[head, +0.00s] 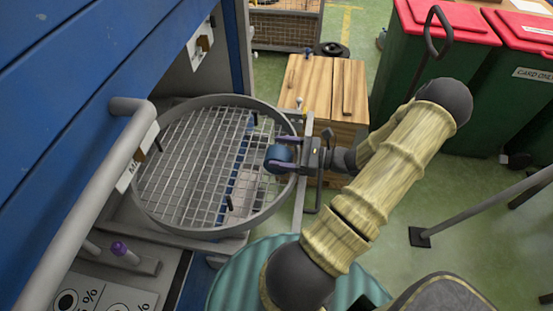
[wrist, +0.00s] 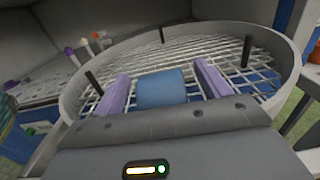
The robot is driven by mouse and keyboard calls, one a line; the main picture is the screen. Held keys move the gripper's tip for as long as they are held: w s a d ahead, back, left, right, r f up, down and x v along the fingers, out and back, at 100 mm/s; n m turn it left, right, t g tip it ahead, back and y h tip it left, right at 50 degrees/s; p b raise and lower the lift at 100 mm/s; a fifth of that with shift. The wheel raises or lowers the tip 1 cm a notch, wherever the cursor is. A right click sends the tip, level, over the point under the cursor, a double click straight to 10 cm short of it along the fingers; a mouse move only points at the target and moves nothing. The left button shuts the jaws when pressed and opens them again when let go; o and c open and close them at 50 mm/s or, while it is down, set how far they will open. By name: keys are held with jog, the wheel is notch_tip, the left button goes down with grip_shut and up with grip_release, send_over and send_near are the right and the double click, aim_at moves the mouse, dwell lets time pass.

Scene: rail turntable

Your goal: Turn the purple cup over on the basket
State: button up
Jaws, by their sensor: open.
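The round grey basket (head: 185,231) with a wire mesh floor fills the left middle of the head view; its rim also shows in the wrist view (wrist: 290,62). A small dark blue cup-like cylinder (head: 279,153) is at the basket's right rim. It looks blue rather than purple, and I see no other cup. In the wrist view the blue cylinder (wrist: 162,87) lies between my two purple fingers. My gripper (head: 283,151) is open, reaching in from the right, one finger on each side of it. Contact and which end is up cannot be told.
Thin black posts (head: 229,203) rise from the mesh. A blue wall (head: 70,90) and grey pipe handle (head: 85,205) close off the left. A wooden crate (head: 325,90) stands behind, green bins (head: 425,80) at the back right. The mesh middle is clear.

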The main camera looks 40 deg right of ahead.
aim_at(283, 153)
jog(key=shift+s+d, duration=0.15)
jog(key=shift+s, duration=0.05)
jog(key=shift+w, duration=0.1)
jog(key=c, duration=1.2)
notch_tip(283, 153, up, 10)
